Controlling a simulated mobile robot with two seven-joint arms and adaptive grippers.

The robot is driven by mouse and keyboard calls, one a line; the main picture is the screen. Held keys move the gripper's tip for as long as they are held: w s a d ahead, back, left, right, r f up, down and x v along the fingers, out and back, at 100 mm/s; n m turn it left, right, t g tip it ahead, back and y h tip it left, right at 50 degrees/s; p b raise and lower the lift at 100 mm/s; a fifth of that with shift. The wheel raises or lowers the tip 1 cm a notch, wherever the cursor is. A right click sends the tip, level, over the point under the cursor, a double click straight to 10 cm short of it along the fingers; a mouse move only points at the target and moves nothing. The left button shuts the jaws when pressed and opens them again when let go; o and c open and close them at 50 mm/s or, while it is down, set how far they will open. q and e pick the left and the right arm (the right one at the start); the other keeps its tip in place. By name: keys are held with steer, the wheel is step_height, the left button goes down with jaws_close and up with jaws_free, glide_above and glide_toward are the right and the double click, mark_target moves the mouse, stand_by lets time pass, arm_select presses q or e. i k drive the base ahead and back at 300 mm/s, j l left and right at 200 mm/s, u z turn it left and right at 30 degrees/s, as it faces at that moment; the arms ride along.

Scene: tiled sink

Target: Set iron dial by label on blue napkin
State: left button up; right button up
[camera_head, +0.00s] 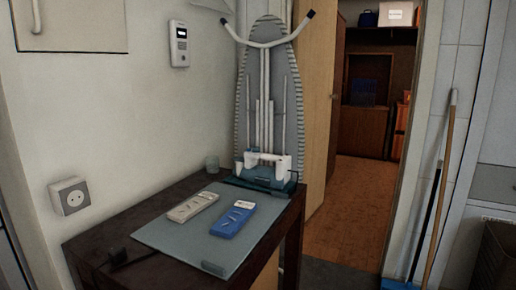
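A blue folded napkin (233,219) lies on the grey-blue mat (175,235) on a dark table, with small pale markings on top and a light label at its far end. The label's writing is too small to read. An iron (265,172) with white and teal parts stands at the back right of the table, near the foot of the ironing board. Its dial cannot be made out. Neither of my grippers is in view.
A grey folded napkin (193,207) lies left of the blue one. A dark plug with a cord (118,257) lies at the front left. An ironing board (268,85) leans behind the table. A wall socket (69,196) is at left.

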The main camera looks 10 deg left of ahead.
mark_target(256, 149)
steer(key=l+u, duration=0.35)
steer(key=l, duration=0.75)
steer(key=i+l+u, duration=0.25)
steer(key=i+l, duration=0.15)
steer(key=l, duration=0.25)
steer(key=i+l+u, duration=0.15)
steer(key=l, duration=0.25)
steer(key=i+j, duration=0.05)
